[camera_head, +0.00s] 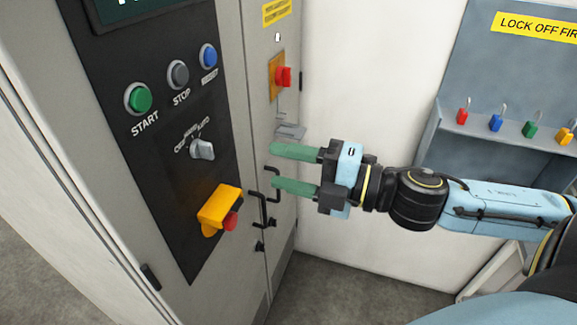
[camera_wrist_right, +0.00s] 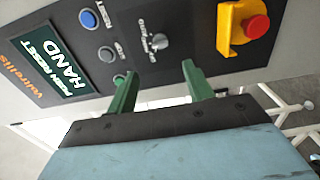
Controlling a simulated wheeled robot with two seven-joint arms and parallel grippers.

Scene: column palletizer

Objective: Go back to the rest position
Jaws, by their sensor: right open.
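My right gripper (camera_head: 272,167) is open and empty, its two green fingers pointing left toward the control cabinet (camera_head: 205,265). In the right wrist view the gripper (camera_wrist_right: 157,82) also shows open, with the cabinet's panel beyond the fingertips and nothing between them. The right arm comes in from the right in the head view. My left gripper is in neither view.
The panel has a green START button (camera_head: 138,98), a grey STOP button (camera_head: 178,74), a blue button (camera_head: 208,56), a selector knob (camera_head: 202,149) and a red emergency button (camera_head: 230,221) with a yellow guard (camera_head: 217,205). A red switch (camera_head: 283,77) and a lock board (camera_head: 500,85) are nearby.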

